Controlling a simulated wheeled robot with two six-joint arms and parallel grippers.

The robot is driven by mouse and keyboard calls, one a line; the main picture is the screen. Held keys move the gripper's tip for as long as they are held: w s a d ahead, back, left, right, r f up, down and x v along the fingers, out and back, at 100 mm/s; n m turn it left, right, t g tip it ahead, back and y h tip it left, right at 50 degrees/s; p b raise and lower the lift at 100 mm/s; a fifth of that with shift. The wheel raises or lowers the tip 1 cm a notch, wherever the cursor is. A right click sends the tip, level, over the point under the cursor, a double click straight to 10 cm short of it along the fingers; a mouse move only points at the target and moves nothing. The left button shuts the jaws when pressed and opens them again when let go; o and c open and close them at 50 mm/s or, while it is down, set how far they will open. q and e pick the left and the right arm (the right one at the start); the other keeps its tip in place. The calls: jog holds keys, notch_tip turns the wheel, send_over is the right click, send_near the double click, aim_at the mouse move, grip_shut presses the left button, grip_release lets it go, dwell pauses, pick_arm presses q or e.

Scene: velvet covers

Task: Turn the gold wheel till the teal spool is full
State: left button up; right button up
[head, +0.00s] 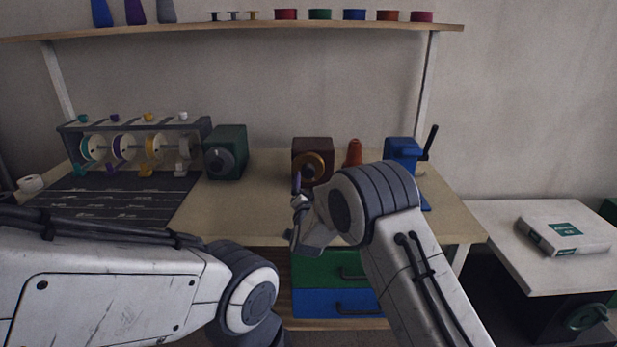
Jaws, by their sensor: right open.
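The gold wheel (322,164) is on the front of a dark red box (312,144) on the workbench. My right gripper (297,190) is open, just left of and below the wheel in the picture; I cannot tell whether it touches it. The teal spool (88,149) is at the left end of a dark rack, with pale flanges and some teal showing; how full it is I cannot tell. My left arm crosses the lower left, and its gripper is out of view.
The rack (140,126) also holds purple, gold and white spools. A green box with a grey knob (219,160), an orange-red cone (354,153) and a blue cranked device (402,152) stand on the bench (215,212). A dark mat (120,200) lies at left.

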aim_at(308, 174)
jog(key=w, duration=0.6)
jog(key=shift+w, duration=0.3)
grip_shut()
